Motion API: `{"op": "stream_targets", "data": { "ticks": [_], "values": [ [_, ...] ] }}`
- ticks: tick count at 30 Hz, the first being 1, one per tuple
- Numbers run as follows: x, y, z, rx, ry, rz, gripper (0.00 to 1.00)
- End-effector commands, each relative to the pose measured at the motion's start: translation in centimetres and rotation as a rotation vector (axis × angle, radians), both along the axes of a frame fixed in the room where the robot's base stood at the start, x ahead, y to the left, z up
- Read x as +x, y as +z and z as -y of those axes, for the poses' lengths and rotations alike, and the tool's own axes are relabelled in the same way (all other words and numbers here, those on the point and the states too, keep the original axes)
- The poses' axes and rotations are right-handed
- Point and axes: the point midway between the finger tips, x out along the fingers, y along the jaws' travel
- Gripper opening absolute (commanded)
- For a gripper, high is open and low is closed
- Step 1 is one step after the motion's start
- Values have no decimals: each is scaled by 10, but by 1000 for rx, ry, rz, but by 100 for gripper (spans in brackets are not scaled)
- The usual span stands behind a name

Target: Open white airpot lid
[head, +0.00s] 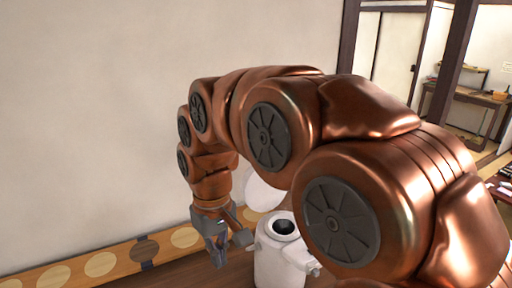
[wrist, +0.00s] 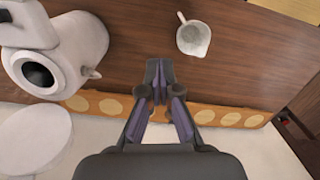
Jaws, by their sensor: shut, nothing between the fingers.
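The white airpot (head: 267,262) stands on the wooden surface, partly hidden by my arm in the head view. It also shows at the left of the wrist view (wrist: 85,45). Its round dark mouth is uncovered. The white round lid (head: 262,194) stands raised behind the mouth, partly behind my arm; in the wrist view it is the pale disc (wrist: 35,140) at lower left. My gripper (head: 220,256) is left of the airpot, apart from it. In the wrist view my gripper (wrist: 159,68) has its fingertips together, with nothing between them.
A small white cup (wrist: 193,40) with a handle stands on the dark wooden surface (wrist: 255,60). A wooden strip with pale discs (head: 100,264) runs along the wall. Wood between cup and airpot is clear. A desk (head: 480,98) stands far off at right.

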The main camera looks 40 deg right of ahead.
Motion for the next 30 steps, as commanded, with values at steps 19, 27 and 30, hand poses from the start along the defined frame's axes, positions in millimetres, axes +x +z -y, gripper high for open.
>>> {"op": "stream_targets", "data": {
  "ticks": [19, 27, 30],
  "values": [
    [165, 99, 100, 20, -38, 120, 0],
    [211, 124, 163, 8, -85, 168, 0],
    [223, 131, 187, 1, -105, 182, 0]
  ]
}}
